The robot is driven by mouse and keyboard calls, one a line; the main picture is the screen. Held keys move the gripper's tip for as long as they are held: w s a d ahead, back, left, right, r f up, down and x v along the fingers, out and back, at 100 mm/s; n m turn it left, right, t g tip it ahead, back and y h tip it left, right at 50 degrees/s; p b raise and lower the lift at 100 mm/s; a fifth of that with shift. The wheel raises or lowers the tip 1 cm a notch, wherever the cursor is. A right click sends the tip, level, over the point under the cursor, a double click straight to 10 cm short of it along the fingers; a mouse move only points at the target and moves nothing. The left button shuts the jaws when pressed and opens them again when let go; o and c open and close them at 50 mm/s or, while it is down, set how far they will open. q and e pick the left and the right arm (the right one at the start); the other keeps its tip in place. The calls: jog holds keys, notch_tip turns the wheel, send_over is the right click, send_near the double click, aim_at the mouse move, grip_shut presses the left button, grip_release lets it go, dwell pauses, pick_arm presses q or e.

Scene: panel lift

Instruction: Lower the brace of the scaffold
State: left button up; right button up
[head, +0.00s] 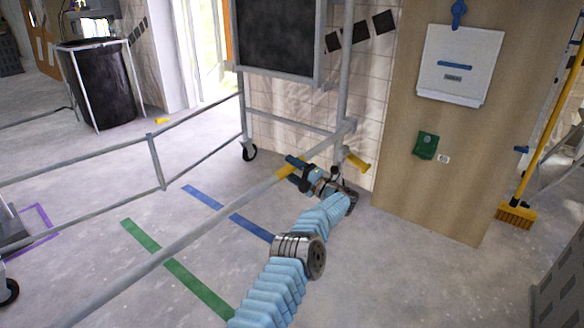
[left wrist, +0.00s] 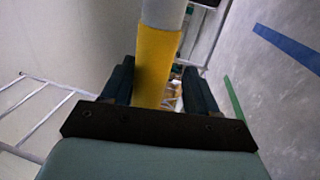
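The brace (head: 190,236) is a long grey bar that slants from the lower left up to the scaffold's post in the head view. It has a yellow grip section (left wrist: 158,62), seen large in the left wrist view. My left gripper (head: 290,170) is at that yellow section, with one dark blue finger on each side of it. In the left wrist view a narrow gap shows beside the right finger, so the fingers look open around the bar. The scaffold (head: 344,85) stands upright behind and carries a dark panel (head: 277,35). My right gripper is not in view.
A yellow piece (head: 357,162) sticks out by the post. A wooden board wall (head: 400,180) stands close to the right of my left gripper. A broom (head: 517,214) leans further right. Blue and green strips (head: 180,272) mark the floor, which is otherwise mostly clear.

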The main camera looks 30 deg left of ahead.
pick_arm(q)
jog(key=shift+r, duration=0.1)
dwell(0.3)
jog(key=shift+d, duration=0.1)
jog(key=shift+d, duration=0.35)
jog(key=w+p+v, duration=0.1)
jog(key=v, duration=1.2)
jog(key=shift+s+p, duration=0.35)
jog(key=shift+s, duration=0.15)
